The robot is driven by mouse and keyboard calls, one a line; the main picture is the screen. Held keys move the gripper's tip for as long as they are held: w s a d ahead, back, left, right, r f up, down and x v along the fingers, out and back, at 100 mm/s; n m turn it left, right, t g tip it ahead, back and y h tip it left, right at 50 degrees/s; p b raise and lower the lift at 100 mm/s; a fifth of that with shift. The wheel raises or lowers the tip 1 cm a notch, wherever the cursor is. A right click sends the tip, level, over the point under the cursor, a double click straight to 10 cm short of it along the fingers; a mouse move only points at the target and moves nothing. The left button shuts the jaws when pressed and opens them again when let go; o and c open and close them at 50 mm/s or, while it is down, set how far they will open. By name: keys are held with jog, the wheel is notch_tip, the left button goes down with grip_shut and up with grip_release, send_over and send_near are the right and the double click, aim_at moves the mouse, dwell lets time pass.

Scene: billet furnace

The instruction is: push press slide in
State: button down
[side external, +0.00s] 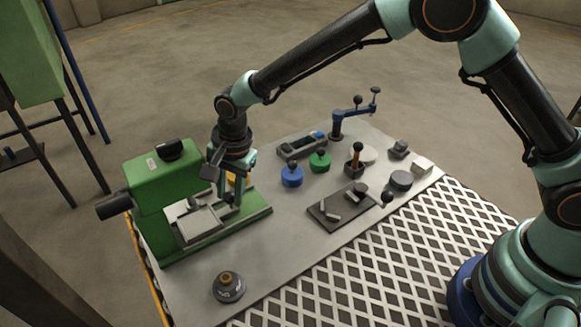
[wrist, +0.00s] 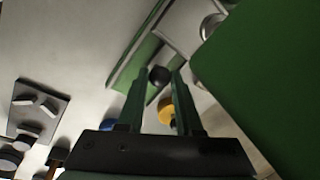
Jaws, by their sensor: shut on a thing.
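The green press (side external: 160,185) stands at the left of the bench, with a black cylinder on its left side. Its grey slide (side external: 200,222) lies on the green base on the right side of the body. The slide also shows in the wrist view (wrist: 188,28). My gripper (side external: 230,197) points down at the right end of the slide. In the wrist view my gripper (wrist: 159,72) has its green fingers on either side of a dark round knob (wrist: 158,76) and is shut on it. How far the slide sits inside the press is partly hidden.
A yellow piece (wrist: 166,110) is close behind my fingers. Blue (side external: 292,177) and green (side external: 320,161) knobbed pieces stand to the right. A dark plate (side external: 322,217) holds small grey parts. A round dark piece (side external: 228,287) stands in front. The bench between press and plate is clear.

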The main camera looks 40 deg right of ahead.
jog(key=c, duration=0.6)
grip_release()
jog(key=shift+a, duration=0.35)
jog(key=shift+d, duration=0.1)
jog(key=r, duration=0.4)
jog(key=s+r, duration=0.1)
jog(key=r, duration=0.3)
jog(key=s+d+r, duration=0.1)
jog(key=r, duration=0.3)
jog(key=shift+d, duration=0.1)
